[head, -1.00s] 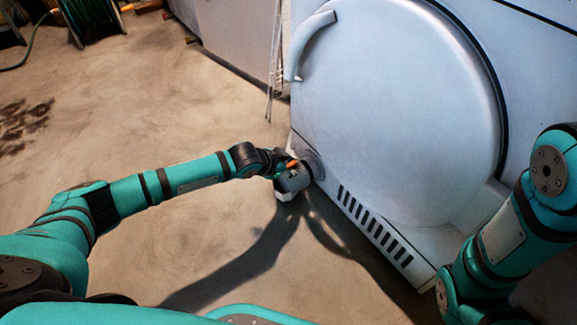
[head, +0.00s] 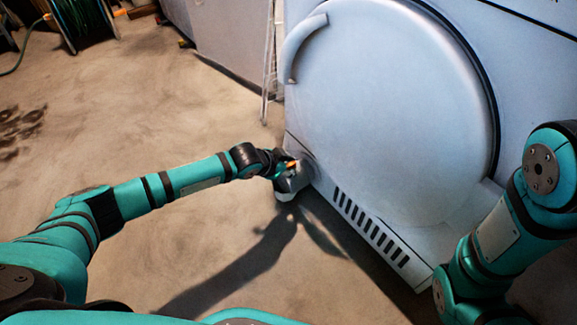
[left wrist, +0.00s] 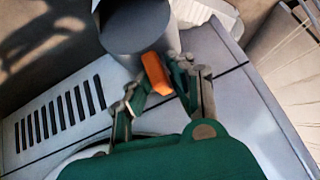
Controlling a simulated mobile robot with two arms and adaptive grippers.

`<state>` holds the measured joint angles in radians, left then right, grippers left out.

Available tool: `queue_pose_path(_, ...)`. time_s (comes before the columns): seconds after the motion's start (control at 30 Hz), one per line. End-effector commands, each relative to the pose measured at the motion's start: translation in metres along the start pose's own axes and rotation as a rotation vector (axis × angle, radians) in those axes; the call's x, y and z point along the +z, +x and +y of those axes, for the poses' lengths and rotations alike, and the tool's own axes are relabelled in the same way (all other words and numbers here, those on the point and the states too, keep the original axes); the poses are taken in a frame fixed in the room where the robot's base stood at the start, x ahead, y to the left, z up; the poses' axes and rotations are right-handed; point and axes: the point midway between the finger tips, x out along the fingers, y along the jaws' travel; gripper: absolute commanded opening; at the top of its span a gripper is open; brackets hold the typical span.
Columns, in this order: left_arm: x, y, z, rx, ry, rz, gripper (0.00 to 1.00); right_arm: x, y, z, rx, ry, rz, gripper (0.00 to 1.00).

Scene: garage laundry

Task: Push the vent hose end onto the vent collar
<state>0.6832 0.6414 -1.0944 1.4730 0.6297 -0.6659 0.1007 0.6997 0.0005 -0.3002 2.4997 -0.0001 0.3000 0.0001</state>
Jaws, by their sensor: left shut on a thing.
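The vent hose end is a grey cylinder (head: 291,181) with an orange tab (head: 291,164), low by the white dryer's front corner. The vent collar (head: 309,164) is a short grey ring low on the dryer, largely hidden behind the hose end. The two meet or overlap in the picture; I cannot tell how far one is on the other. In the left wrist view the grey cylinder (left wrist: 137,27) is at the top. My left gripper (left wrist: 160,78) is shut on its orange tab. My right arm shows at the right edge; its gripper is out of view.
The dryer (head: 395,110) has a big round door, a curved handle (head: 300,48) and a row of vent slots (head: 370,228) along its lower front. A folding rack (head: 268,75) leans beyond its left side. A hose reel (head: 80,20) stands far left. The concrete floor between is clear.

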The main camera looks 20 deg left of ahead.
Motion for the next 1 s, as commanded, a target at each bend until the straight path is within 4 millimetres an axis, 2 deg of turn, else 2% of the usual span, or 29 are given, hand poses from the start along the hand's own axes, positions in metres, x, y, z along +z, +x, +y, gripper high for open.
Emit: queue_pose_path(1.0,-0.0086,0.0066,-0.0005,0.001,0.000,-0.003,0.00,0.0006,0.0029,0.0006,0.000,0.000,0.001,0.69)
